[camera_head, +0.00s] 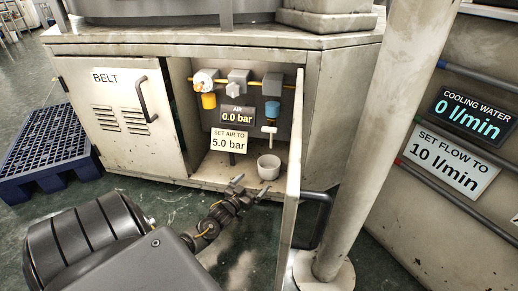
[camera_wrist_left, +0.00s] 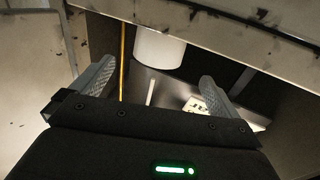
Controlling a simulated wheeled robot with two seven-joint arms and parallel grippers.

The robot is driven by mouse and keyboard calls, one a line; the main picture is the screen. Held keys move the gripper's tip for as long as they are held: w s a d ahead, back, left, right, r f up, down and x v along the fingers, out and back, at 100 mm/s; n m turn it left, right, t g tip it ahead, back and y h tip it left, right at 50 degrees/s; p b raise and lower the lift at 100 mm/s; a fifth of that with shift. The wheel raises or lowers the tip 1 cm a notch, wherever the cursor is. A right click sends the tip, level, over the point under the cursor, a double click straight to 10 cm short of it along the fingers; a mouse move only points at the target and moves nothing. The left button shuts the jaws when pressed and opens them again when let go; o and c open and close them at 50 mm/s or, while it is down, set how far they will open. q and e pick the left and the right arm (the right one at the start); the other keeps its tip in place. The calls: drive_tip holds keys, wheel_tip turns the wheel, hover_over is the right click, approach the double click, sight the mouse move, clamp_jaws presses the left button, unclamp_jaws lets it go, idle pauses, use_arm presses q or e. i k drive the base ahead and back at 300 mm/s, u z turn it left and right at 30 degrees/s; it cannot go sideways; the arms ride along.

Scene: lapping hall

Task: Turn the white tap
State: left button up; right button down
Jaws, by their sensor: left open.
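The white tap (camera_head: 269,131) is a small T-shaped piece below a blue-bowled unit (camera_head: 272,110), inside the open cabinet under the bench. My left gripper (camera_head: 249,189) is open and empty, low at the cabinet's opening, below the tap and apart from it. In the left wrist view its two grey fingers (camera_wrist_left: 155,88) stand wide apart. A white cup (camera_head: 268,167) stands on the cabinet floor below the tap, just beyond the fingers. A white cylinder, apparently this cup (camera_wrist_left: 158,47), shows ahead of the fingers in the wrist view. My right gripper is not seen.
The open cabinet door (camera_head: 292,190) stands edge-on just right of my gripper, with a dark handle. A thick post (camera_head: 370,140) is beyond it. The air gauge (camera_head: 238,115) reads 0.0 bar; a sign (camera_head: 229,141) says set air to 5.0 bar. The belt door (camera_head: 118,115) is closed.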

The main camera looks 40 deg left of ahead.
sight(270, 128)
drive_tip(key=k, duration=1)
